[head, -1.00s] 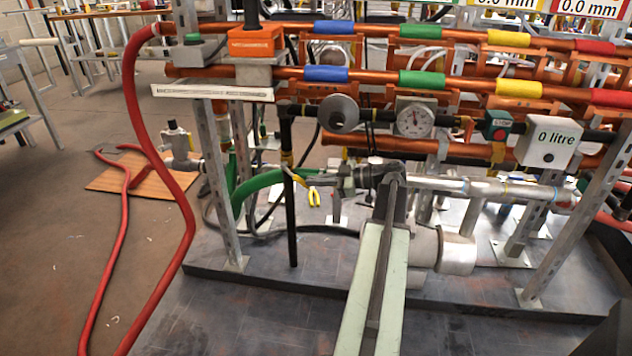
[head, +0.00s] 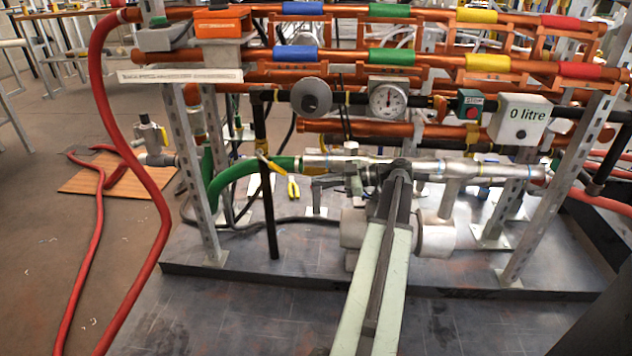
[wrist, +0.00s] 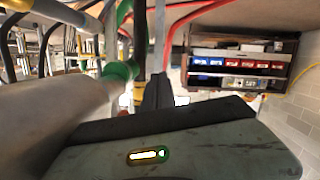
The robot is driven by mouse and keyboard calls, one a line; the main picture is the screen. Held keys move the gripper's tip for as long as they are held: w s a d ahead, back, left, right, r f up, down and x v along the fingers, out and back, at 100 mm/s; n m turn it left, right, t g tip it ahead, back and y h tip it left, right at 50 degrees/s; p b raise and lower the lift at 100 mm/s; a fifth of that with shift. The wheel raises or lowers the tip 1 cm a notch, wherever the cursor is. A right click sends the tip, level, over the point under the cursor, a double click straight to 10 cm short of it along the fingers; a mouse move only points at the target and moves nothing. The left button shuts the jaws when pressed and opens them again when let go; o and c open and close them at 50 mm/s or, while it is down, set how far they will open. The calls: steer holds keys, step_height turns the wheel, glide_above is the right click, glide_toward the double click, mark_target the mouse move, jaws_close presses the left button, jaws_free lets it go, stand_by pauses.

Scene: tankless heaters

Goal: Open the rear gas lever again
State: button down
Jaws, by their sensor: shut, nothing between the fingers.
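A yellow lever (head: 270,163) sits on the black upright pipe (head: 267,205), left of centre in the head view. It slants down to the right, just in front of the green hose (head: 232,178). Whether it is the rear gas lever, I cannot tell. Yellow handles (head: 293,188) also show a little lower to its right. My gripper (wrist: 160,78) is shut and empty in the wrist view, its dark fingers pointing away from the camera. In the head view my arm hides much of it; it lies right of the yellow lever, apparently apart from it.
A silver horizontal pipe (head: 470,168) runs just behind my arm; a grey cylinder looms left in the wrist view (wrist: 50,108). Copper pipes (head: 345,65), a dial gauge (head: 388,98) and a white box (head: 520,119) are above. A red hose (head: 112,120) hangs left.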

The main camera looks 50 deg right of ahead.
steer(key=w+a+f+m+g+p, duration=0.2)
steer(key=w+a+g+p, duration=0.3)
steer(key=a, duration=0.8)
steer(key=w+a+f+m+g+p, duration=0.25)
steer(key=w+a, duration=0.35)
steer(key=a, duration=0.7)
steer(key=s+a+m+g+h+p, duration=0.2)
steer(key=a+m+g+h+p, duration=0.2)
steer(key=a, duration=2)
steer(key=g+h+p, duration=0.1)
steer(key=h+p, duration=0.1)
steer(key=h, duration=0.1)
steer(key=shift+s+a+g+h, duration=0.2)
steer(key=shift+a+g+h, duration=0.1)
steer(key=shift+g, duration=0.05)
steer(key=shift+m, duration=0.25)
